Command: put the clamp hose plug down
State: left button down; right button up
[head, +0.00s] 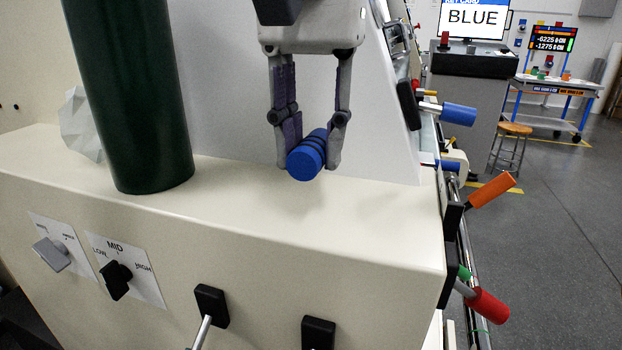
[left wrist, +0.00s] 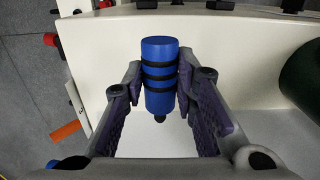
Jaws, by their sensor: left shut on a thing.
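The clamp hose plug is a blue cylinder (head: 307,157) with black bands. In the head view it lies on its side between the fingertips of my left gripper (head: 308,150), just over or on the cream top surface (head: 380,215); I cannot tell if it touches. The left wrist view shows the plug (left wrist: 160,75) pinched by the purple-grey pads of my left gripper (left wrist: 158,85), with a small dark tip at its near end. My right gripper is in neither view.
A dark green cylinder (head: 135,100) stands on the cream surface to the left. A white faceted object (head: 80,125) is behind it. Orange (head: 491,190), red (head: 487,305) and blue (head: 459,114) handles stick out past the right edge. The surface in front of the plug is clear.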

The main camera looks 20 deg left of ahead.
aim_at(309, 208)
pick_arm(q)
jog(key=shift+w+a+f, duration=0.2)
jog(key=shift+w+f, duration=0.2)
jog(key=shift+f, duration=0.15)
jog(key=shift+w+a+f, duration=0.15)
jog(key=shift+w+f, duration=0.2)
jog(key=shift+f, duration=0.15)
jog(key=shift+w+a+f, duration=0.1)
jog(key=shift+w+f, duration=0.15)
jog(key=shift+f, duration=0.8)
jog(key=shift+w+a+f, duration=0.1)
jog(key=shift+w+f, duration=0.1)
jog(key=shift+f, duration=0.8)
jog(key=shift+d+f, duration=0.1)
jog(key=c, duration=1.3)
grip_release()
jog(key=shift+f, duration=0.1)
notch_tip(309, 208, up, 12)
jog(key=shift+r, duration=0.2)
